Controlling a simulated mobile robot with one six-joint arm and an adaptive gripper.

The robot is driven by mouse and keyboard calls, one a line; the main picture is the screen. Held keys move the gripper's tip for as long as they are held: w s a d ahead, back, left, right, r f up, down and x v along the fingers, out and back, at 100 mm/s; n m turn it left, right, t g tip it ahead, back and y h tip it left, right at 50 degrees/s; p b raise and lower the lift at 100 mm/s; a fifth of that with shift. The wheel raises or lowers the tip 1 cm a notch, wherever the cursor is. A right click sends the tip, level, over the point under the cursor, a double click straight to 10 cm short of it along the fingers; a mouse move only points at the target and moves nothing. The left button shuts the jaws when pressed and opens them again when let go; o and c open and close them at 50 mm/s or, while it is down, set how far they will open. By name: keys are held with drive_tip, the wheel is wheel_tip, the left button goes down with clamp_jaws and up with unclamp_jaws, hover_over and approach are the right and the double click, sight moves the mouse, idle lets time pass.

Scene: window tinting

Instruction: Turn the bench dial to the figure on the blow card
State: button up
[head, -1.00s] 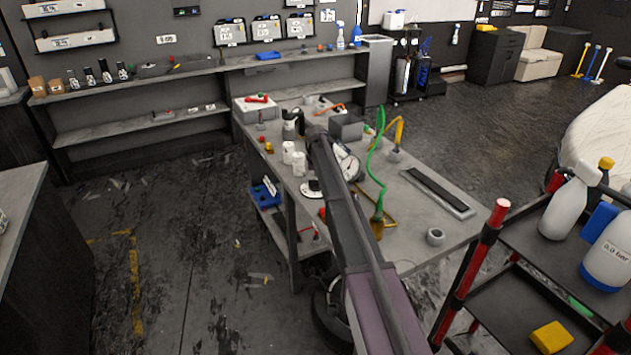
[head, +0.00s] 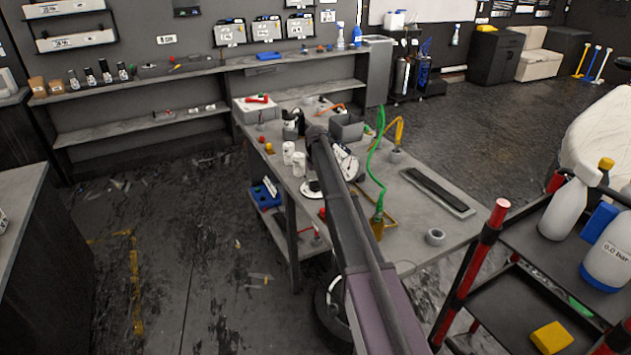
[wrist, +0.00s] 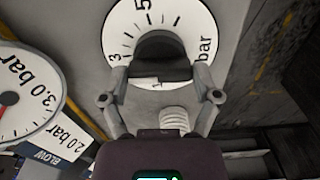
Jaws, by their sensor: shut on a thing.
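In the wrist view my gripper (wrist: 160,75) is shut on the dark knob (wrist: 160,48) of the bench dial. The dial's white plate (wrist: 198,22) shows the figures 1, 3 and 5 and the word "bar" around the knob. The blow card (wrist: 66,142), a white card with a dark "BLOW" strip, reads 2.0 bar at the lower left. A round white gauge (wrist: 25,92) marked "3.0 bar" stands beside it, cut by the frame edge. In the head view the dial (head: 311,189) sits near the bench's left edge; my arm hides much around it.
A red-posted cart (head: 490,240) with bottles stands close at right. Floor at left is mostly open.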

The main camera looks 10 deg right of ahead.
drive_tip(key=n, duration=0.4)
drive_tip(key=shift+n, duration=0.3)
drive_tip(key=shift+s+n, duration=0.1)
drive_tip(key=shift+n, duration=1.8)
drive_tip(key=o, duration=1)
drive_tip(key=shift+c, duration=0.2)
drive_tip(key=shift+m, duration=0.4)
